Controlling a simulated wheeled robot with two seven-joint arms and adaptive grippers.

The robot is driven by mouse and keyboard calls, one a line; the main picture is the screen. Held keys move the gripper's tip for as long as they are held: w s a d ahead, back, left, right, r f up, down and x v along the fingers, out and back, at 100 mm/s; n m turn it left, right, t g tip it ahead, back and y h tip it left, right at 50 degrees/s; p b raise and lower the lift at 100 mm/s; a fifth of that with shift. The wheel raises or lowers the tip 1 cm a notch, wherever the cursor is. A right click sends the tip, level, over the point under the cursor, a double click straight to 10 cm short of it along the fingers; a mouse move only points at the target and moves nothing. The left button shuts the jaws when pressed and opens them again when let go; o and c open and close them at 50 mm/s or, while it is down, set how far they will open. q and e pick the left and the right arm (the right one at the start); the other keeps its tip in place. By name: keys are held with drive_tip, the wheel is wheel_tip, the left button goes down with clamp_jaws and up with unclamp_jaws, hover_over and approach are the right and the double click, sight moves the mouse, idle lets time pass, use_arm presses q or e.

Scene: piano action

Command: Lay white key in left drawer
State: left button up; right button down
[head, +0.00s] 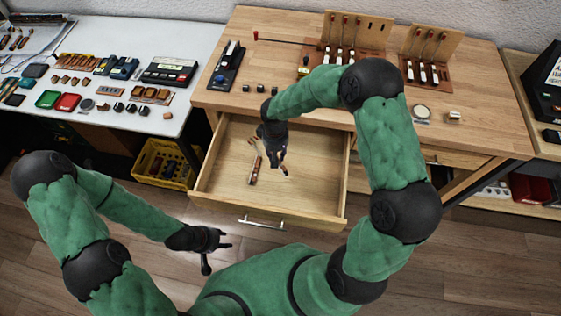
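The left drawer (325,205) is pulled out under the wooden bench, with its handle (262,222) toward me. A slim brown stick with pale parts (254,172) lies on the drawer floor, left of its middle; it may be the white key, but it is too small to be sure. My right gripper (280,163) reaches down over the drawer, to the right of the stick and apart from it. Its fingers are small and dark, and I cannot tell their opening. My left gripper (217,254) is open and empty in front of the drawer, left of the handle.
On the bench are key-action models (430,68), a black device (228,66) and several small dark blocks. A white table (205,40) with many parts stands left, above a yellow crate (165,164). The right side of the drawer floor is clear.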

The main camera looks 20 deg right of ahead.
drive_tip(key=shift+w+f+b, duration=0.3)
drive_tip(key=shift+w, duration=0.2)
drive_tip(key=shift+r+n, duration=0.1)
drive_tip(key=shift+n, duration=0.2)
drive_tip(key=s+d+f+b, duration=0.2)
drive_tip(key=s+d+f, duration=0.1)
drive_tip(key=d, duration=0.4)
drive_tip(key=b, duration=0.2)
hover_over(310, 173)
drive_tip(key=f, duration=0.5)
drive_tip(key=shift+w+a+f, duration=0.2)
drive_tip(key=shift+a+f, duration=0.05)
drive_tip(key=shift+a, duration=0.1)
drive_tip(key=shift+s+d+f, duration=0.1)
drive_tip(key=shift+d+f, duration=0.05)
drive_tip(key=shift+f, duration=0.05)
use_arm(q)
wheel_tip(310, 173, down, 8)
drive_tip(key=b, duration=0.2)
use_arm(e)
drive_tip(key=shift+d+f, duration=0.2)
drive_tip(key=shift+f, duration=1.5)
use_arm(q)
drive_tip(key=shift+d, duration=0.1)
